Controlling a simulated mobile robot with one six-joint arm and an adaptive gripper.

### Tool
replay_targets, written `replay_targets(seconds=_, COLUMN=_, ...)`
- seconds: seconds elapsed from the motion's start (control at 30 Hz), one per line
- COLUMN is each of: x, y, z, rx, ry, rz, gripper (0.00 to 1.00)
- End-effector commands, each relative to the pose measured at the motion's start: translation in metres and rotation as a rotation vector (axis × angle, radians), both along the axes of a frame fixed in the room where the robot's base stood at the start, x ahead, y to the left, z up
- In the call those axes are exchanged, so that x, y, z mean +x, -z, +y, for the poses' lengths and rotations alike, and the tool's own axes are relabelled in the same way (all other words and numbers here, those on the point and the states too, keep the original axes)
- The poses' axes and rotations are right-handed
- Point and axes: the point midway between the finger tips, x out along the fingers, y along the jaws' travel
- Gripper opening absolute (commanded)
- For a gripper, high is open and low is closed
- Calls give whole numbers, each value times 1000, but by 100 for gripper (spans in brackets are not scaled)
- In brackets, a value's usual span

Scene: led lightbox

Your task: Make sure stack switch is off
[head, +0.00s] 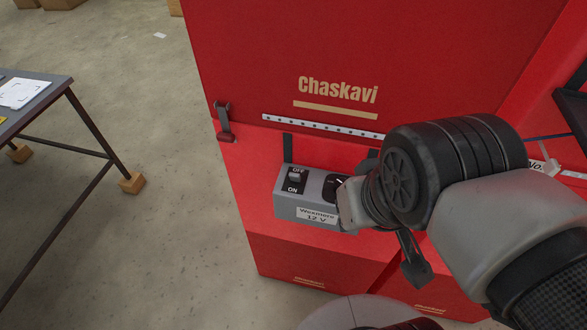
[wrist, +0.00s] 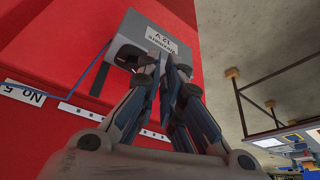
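A grey control box (head: 287,206) labelled "Wexmere 12 V" sits on the red case's ledge. On its left top is a small switch (head: 295,177) between the words OFF above and ON below; its exact position is too small to tell. A black dial (head: 331,186) beside it is partly hidden by my gripper. My gripper (head: 349,203) is at the box's right front end in the head view. In the wrist view, my gripper (wrist: 167,66) has its fingertips close together, with nothing seen between them, in front of the grey box (wrist: 142,28).
The red case (head: 235,60) marked "Chaskavi" rises behind the box. A strip of small lights (head: 320,127) runs along its back. A dark latch (head: 224,122) is at left. A table (head: 45,100) stands far left, with open floor between. A blue cable (wrist: 88,78) runs beside the box.

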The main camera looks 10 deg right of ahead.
Motion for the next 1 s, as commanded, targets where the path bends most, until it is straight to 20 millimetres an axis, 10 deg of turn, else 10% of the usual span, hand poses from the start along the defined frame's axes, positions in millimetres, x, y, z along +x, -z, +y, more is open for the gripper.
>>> replay_targets(seconds=0.57, x=125, y=-32, z=81, rx=-4, ry=394, rz=10, gripper=42)
replay_targets(seconds=1.0, x=150, y=37, z=70, rx=-3, ry=408, rz=11, gripper=42)
